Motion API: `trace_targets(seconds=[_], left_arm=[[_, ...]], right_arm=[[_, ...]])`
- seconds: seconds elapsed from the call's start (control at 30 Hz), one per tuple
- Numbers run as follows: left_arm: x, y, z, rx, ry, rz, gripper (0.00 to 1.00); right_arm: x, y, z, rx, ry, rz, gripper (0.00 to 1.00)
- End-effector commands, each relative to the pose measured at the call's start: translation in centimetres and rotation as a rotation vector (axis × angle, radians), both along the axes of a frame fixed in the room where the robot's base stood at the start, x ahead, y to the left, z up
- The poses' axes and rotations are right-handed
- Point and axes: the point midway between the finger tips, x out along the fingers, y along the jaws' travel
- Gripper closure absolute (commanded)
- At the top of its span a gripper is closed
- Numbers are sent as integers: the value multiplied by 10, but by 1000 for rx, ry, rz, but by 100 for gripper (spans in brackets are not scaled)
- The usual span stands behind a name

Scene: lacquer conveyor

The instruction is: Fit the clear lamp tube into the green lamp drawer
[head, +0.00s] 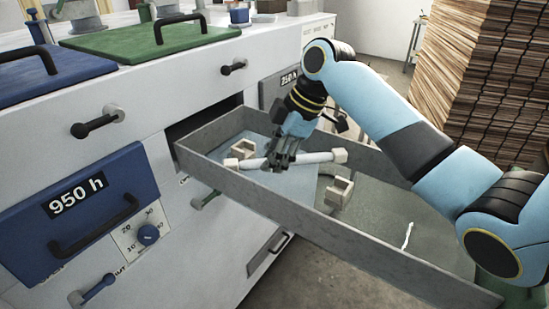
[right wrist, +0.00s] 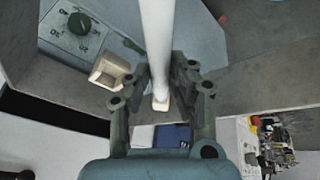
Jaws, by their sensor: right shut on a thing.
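The lamp tube (head: 315,157), whitish with beige end caps, is held crosswise above the inside of an open grey-walled drawer (head: 270,204). Green shows at the drawer's front end (head: 497,285). My right gripper (head: 279,161) is shut on the tube near its left part. In the right wrist view the tube (right wrist: 156,40) runs between the fingers (right wrist: 160,85). Two beige sockets stand in the drawer, one behind the tube's left part (head: 244,149), one below its right end (head: 339,190). The tube appears apart from the right socket. My left gripper is not in view.
A closed blue drawer (head: 75,213) marked 950 h is on the cabinet at left. Blue (head: 60,72) and green (head: 150,40) lids lie on top. Stacked brown sheets (head: 485,70) stand at back right. A small white mark (head: 408,236) lies on the bare drawer floor.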

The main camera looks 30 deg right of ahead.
Motion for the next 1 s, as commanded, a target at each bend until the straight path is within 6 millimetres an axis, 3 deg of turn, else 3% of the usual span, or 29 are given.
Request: trace_targets(seconds=[0.1, 0.27, 0.87, 0.9, 1.0], left_arm=[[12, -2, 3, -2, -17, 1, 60], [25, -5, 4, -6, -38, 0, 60], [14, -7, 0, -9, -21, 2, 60], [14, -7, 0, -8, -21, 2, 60], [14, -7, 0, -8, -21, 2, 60]], right_arm=[[0, 0, -11, 1, -1, 1, 100], [0, 0, -13, 0, -3, 1, 100], [0, 0, -25, 0, -2, 1, 100], [0, 0, -25, -1, -1, 1, 75], [0, 0, -25, -1, -1, 1, 62]])
